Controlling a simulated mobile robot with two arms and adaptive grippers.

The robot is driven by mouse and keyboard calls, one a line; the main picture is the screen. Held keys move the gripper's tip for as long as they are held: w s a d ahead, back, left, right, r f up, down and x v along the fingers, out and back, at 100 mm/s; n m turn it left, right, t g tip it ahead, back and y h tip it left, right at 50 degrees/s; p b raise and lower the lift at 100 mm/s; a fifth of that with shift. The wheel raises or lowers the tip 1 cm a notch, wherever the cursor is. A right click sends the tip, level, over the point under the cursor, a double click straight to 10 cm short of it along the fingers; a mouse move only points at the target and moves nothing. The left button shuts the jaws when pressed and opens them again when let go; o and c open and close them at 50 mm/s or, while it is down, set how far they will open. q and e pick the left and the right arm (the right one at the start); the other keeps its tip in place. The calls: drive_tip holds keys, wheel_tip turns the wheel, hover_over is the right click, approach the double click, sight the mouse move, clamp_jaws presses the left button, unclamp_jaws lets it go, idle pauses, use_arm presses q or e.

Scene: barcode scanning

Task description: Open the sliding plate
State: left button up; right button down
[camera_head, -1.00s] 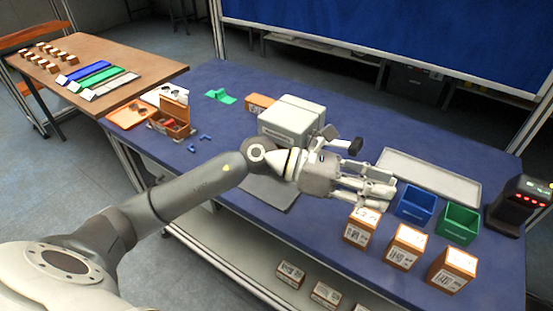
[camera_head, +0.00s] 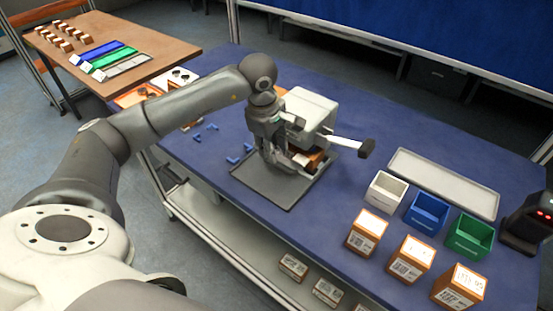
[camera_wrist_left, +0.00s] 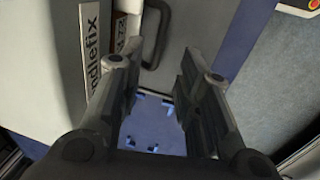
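A light grey machine (camera_head: 312,106) stands on the blue table, with a lever ending in a black knob at its right. A dark flat plate (camera_head: 275,187) lies at its front. A brown item (camera_head: 312,158) shows partly in the machine's front opening, behind my gripper. My left gripper (camera_head: 283,160) hangs in front of the machine, over the plate. In the left wrist view, the gripper (camera_wrist_left: 157,65) is open with its fingers spread, and a dark curved handle (camera_wrist_left: 154,45) on a grey panel shows between and beyond them. Contact with it cannot be told. My right gripper is not in view.
White (camera_head: 385,192), blue (camera_head: 427,212) and green (camera_head: 469,235) bins stand at the right, with brown labelled boxes (camera_head: 411,257) in front. A grey tray (camera_head: 443,183) lies behind. A dark scanner (camera_head: 527,222) stands at the right edge. Small blue parts (camera_head: 238,153) lie left.

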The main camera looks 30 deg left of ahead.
sight(277, 166)
use_arm(q)
drive_tip(key=f, duration=0.3)
drive_tip(key=w+f+p, duration=0.1)
drive_tip(key=f, duration=0.3)
drive_tip(key=shift+w+f, duration=0.1)
drive_tip(key=shift+w, duration=0.1)
clamp_jaws()
